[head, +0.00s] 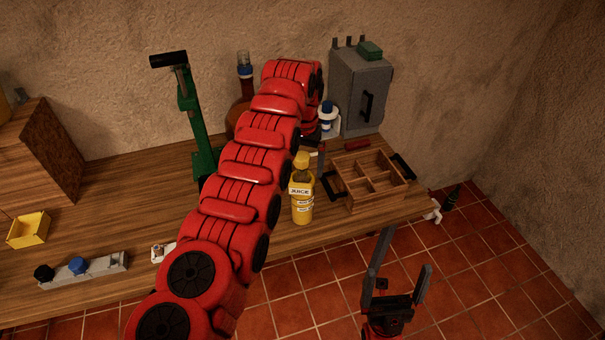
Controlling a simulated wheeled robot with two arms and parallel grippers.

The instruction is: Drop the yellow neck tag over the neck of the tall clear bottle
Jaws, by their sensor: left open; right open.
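A tall bottle (303,214) with yellow contents stands upright on the bench, just left of the divided wooden tray. A yellow piece (301,159) sits at its top, and a white plate reading JUICE hangs across its upper part. I cannot tell for sure which of these yellow parts is the neck tag. My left arm reaches over the bench and bends down behind the bottle. My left gripper (316,156) is open, small and partly hidden, just above and right of the bottle's top. My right gripper (394,287) is open and empty over the floor in front of the bench.
The wooden tray (345,186) with dark handles stands at the bench's right end. A grey cabinet (351,92), a green press (190,105) and a blue-banded bottle (245,73) stand behind. A yellow bin (28,231) and a knobbed rail (103,268) lie left.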

